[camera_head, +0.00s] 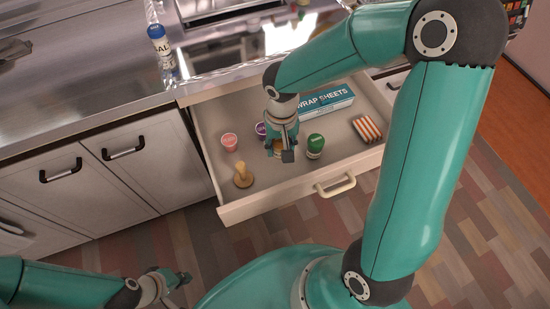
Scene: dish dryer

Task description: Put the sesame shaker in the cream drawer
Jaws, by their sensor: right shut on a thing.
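The cream drawer (237,211) is pulled open below the counter. My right gripper (281,152) reaches down into it from above and is shut on a small tan thing (277,147). The fingers hide most of this thing; it looks like the sesame shaker, but its label does not show. I cannot tell whether it touches the drawer floor. A green-topped container (315,145) stands just right of the gripper. My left gripper (180,279) is low at the left, in front of the cabinets and away from the drawer; its jaw opening is unclear.
The drawer also holds a pink cup (229,142), a purple-topped item (260,129), a wooden stamp-like tool (242,175), a wrap sheets box (328,101) and a striped item (367,129). A salt container (162,50) is on the counter. The drawer's front middle is clear.

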